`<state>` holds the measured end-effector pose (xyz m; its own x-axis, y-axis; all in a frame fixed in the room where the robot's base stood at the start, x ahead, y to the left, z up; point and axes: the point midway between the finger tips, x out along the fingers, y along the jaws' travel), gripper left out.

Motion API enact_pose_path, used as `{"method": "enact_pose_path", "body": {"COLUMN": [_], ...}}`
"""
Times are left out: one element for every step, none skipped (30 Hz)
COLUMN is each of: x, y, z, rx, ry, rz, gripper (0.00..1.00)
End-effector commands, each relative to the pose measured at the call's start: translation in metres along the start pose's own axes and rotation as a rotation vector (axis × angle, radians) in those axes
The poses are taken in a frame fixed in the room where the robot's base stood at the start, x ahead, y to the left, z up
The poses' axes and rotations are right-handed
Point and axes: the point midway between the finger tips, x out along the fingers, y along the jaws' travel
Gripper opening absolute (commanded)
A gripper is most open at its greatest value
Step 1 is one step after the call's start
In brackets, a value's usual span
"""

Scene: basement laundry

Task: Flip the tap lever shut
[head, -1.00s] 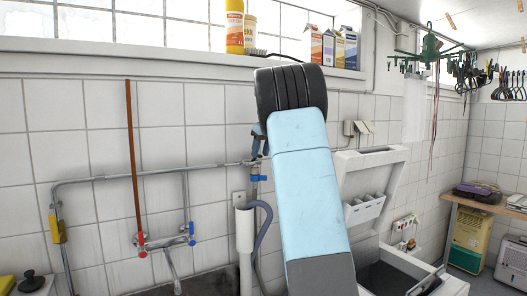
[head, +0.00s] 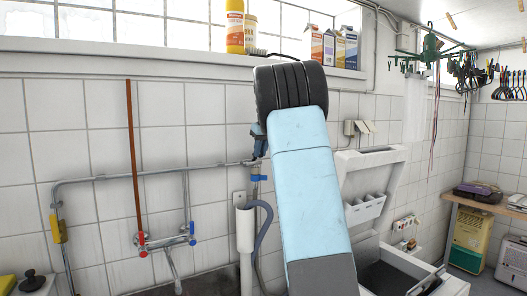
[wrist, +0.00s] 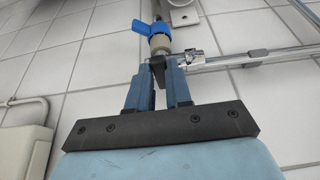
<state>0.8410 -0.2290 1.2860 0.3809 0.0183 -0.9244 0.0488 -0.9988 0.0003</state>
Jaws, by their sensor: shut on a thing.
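The blue tap lever (head: 259,178) sits on a valve on the vertical pipe, below the horizontal pipe, and lies crosswise to the vertical pipe. It also shows in the wrist view (wrist: 148,28), beyond my fingertips and apart from them. My gripper (head: 259,152) reaches down to the pipe joint above this lever. In the wrist view, my two blue fingers (wrist: 158,72) close on a dark grey tapered piece (wrist: 158,68) at the joint. I cannot tell exactly what this piece is. My arm hides part of the wall behind it.
A horizontal pipe (head: 150,173) runs left to a mixer tap (head: 165,238) with red and blue handles. A white pipe and grey hose (head: 268,219) hang below the valve. Bottles and cartons stand on the window sill (head: 170,68).

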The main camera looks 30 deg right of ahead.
Motion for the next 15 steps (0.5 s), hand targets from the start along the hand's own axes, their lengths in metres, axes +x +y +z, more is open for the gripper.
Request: {"method": "enact_pose_path", "body": {"x": [-0.0001, 0.0, 0.0, 0.0, 0.0, 0.0, 0.0, 0.0, 0.0, 0.0001, 0.0, 0.0, 0.0, 0.0, 0.0001], "y": [-0.0009, -0.0011, -0.0011, -0.0011, -0.0011, -0.0011, -0.0011, -0.0011, -0.0011, -0.0011, -0.0011, -0.0011, -0.0012, -0.0012, -0.0012], "z": [-0.0001, 0.0, 0.0001, 0.0002, 0.0002, 0.0002, 0.0002, 0.0002, 0.0002, 0.0002, 0.0002, 0.0002, 0.0002, 0.0002, 0.0002], "rx": [0.013, 0.019, 0.026, 0.029, 0.03, 0.03, 0.03, 0.03, 0.03, 0.03, 0.03, 0.03, 0.03, 0.03, 0.029], "ry": [0.001, 0.001, 0.001, 0.001, 0.0, 0.0, 0.0, 0.0, 0.001, 0.0, 0.001, 0.001, 0.001, 0.001, 0.001], "rz": [0.005, 0.008, 0.011, 0.012, 0.012, 0.012, 0.012, 0.012, 0.012, 0.012, 0.012, 0.012, 0.012, 0.012, 0.012], "gripper": [0.0, 0.0, 0.0, 0.0, 0.0, 0.0, 0.0, 0.0, 0.0, 0.0, 0.0, 0.21, 0.24, 0.27, 0.31]}}
